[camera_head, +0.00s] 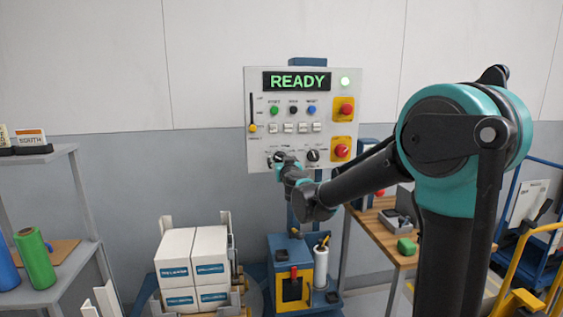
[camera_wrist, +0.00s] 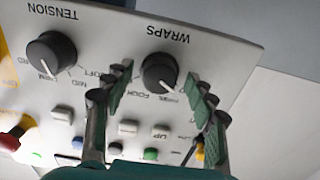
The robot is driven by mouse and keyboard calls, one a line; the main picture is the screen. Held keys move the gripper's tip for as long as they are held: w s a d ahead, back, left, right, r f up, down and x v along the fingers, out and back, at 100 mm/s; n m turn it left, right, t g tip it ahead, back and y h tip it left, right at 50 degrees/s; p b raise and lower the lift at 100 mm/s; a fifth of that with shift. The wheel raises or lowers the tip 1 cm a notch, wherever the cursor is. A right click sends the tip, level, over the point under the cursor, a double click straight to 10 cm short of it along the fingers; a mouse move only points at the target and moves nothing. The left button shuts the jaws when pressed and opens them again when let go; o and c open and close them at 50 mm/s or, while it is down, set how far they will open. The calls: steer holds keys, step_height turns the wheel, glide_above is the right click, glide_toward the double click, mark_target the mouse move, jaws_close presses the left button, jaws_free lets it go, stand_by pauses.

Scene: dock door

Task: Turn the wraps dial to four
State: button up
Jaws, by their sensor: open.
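The wraps dial (camera_wrist: 158,73) is a round black knob on the grey-white panel, under the upside-down WRAPS lettering in the wrist view. Its white pointer mark slants toward the lower right there, near small labels, one of which reads FOUR; I cannot tell exactly which label it meets. My gripper (camera_wrist: 160,77) is open, with one green-padded finger on each side of the dial and gaps visible. In the head view my gripper (camera_head: 281,163) is at the panel's lower left and partly hides the wraps dial (camera_head: 279,156).
The tension dial (camera_wrist: 50,54) is beside the wraps dial. The control panel (camera_head: 252,82) also bears a READY display (camera_head: 297,81), several small buttons, a slider (camera_head: 253,127) and two red buttons (camera_head: 346,110) on yellow plates. White boxes (camera_head: 193,258) stand below.

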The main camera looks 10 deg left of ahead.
steer(key=c, duration=1.2)
steer(key=shift+o, duration=0.2)
steer(key=shift+m, duration=0.4)
steer(key=m, duration=0.7)
steer(key=shift+m, duration=0.3)
steer(key=m, duration=0.3)
steer(key=shift+m, duration=2.1)
